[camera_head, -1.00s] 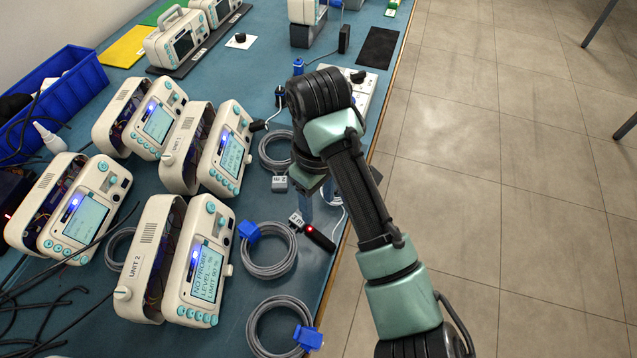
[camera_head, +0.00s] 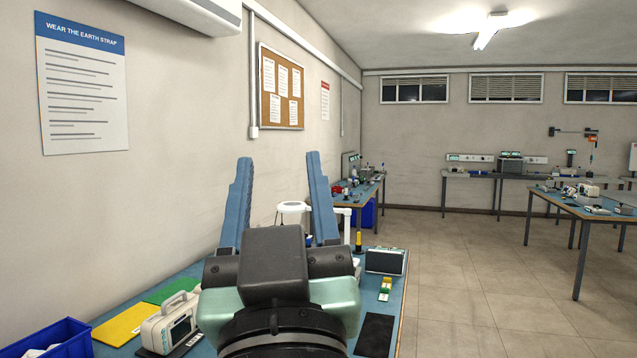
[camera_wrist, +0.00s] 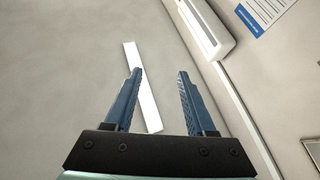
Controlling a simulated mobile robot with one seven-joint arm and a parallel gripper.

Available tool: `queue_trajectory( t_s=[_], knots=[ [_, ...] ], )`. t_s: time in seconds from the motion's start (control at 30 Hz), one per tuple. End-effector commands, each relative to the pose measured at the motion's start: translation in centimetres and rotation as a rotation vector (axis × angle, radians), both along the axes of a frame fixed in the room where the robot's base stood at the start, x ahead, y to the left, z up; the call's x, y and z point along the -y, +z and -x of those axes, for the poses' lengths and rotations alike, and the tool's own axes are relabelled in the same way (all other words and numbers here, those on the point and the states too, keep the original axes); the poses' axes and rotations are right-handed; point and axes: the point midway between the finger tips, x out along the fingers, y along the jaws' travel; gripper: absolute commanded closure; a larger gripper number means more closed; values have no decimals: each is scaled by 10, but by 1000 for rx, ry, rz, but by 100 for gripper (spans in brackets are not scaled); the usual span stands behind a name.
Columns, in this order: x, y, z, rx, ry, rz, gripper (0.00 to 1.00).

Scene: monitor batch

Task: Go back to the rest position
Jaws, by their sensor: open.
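My gripper (camera_head: 279,200) is raised in front of the head camera, its two blue fingers pointing up and spread apart. It is open with nothing between the fingers. In the wrist view my gripper (camera_wrist: 158,98) also shows empty, facing the grey ceiling and a white light strip (camera_wrist: 142,85). The fingers touch nothing that I can see. My arm hides part of the bench behind it.
The blue bench (camera_head: 230,268) below holds a white monitor (camera_head: 172,325), a yellow mat (camera_head: 124,322), a green mat (camera_head: 172,290), a black mat (camera_head: 374,335) and a blue bin (camera_head: 62,340). A wall stands at left. Open tiled floor (camera_head: 480,290) lies at right.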

Motion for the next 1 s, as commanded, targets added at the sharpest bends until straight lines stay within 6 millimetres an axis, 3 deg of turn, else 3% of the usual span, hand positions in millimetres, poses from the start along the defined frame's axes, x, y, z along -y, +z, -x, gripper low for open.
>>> queue_trajectory(
  t_s=[0.03, 0.1, 0.23, 0.6, 1.0],
  knots=[
    [9, 16, 22, 83, -17, -32, 44],
    [21, 32, 45, 169, -37, -64, 44],
    [30, 44, 66, 243, -57, -88, 44],
    [31, 51, 67, 248, -58, -88, 44],
    [30, 124, 67, 247, -57, -87, 44]
  ],
)
